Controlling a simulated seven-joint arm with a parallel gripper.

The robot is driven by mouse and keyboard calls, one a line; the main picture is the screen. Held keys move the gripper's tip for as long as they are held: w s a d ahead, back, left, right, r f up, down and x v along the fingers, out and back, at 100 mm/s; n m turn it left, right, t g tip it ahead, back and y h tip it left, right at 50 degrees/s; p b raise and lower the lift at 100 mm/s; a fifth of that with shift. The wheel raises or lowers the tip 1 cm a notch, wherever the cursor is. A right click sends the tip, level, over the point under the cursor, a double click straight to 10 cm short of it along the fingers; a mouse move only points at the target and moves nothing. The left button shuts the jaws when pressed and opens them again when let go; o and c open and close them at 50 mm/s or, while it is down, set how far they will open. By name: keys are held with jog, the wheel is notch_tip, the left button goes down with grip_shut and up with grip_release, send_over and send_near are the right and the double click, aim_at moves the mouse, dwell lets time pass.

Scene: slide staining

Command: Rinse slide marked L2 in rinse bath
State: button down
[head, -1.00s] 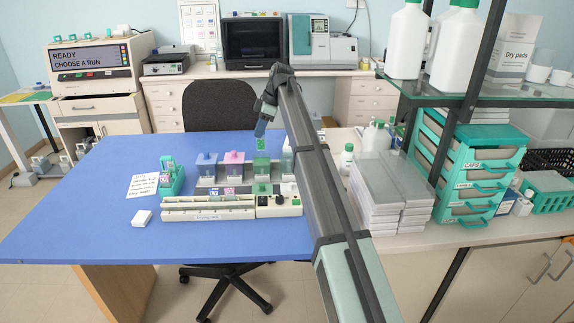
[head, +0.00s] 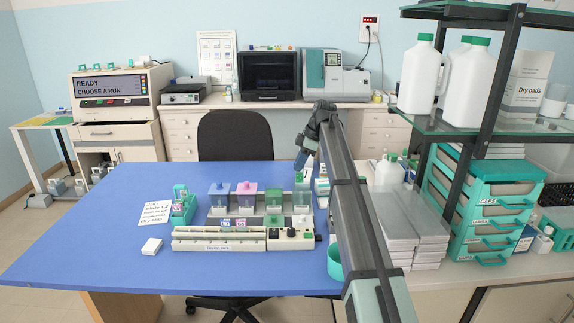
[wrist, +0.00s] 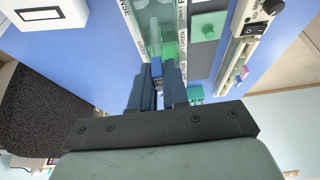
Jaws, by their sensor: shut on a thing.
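My gripper (head: 301,164) points down over the right end of the row of staining jars. In the wrist view, the fingers (wrist: 160,72) close on the slide, with clear and green jar parts just beyond. Blue (head: 219,198), pink-purple (head: 246,198) and green (head: 273,198) jars stand to the left.
A teal slide rack (head: 183,209) stands left of the jars, near a written note (head: 155,212) and a small white block (head: 152,246). A long white drying tray (head: 219,243) and a control box (head: 291,240) lie in front. A teal cup (head: 335,263) sits at the right edge.

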aim_at(301, 183)
jog(key=shift+d+f, duration=0.1)
jog(key=shift+d, duration=0.3)
jog(key=shift+f, duration=4.2)
jog(key=shift+r, duration=4.8)
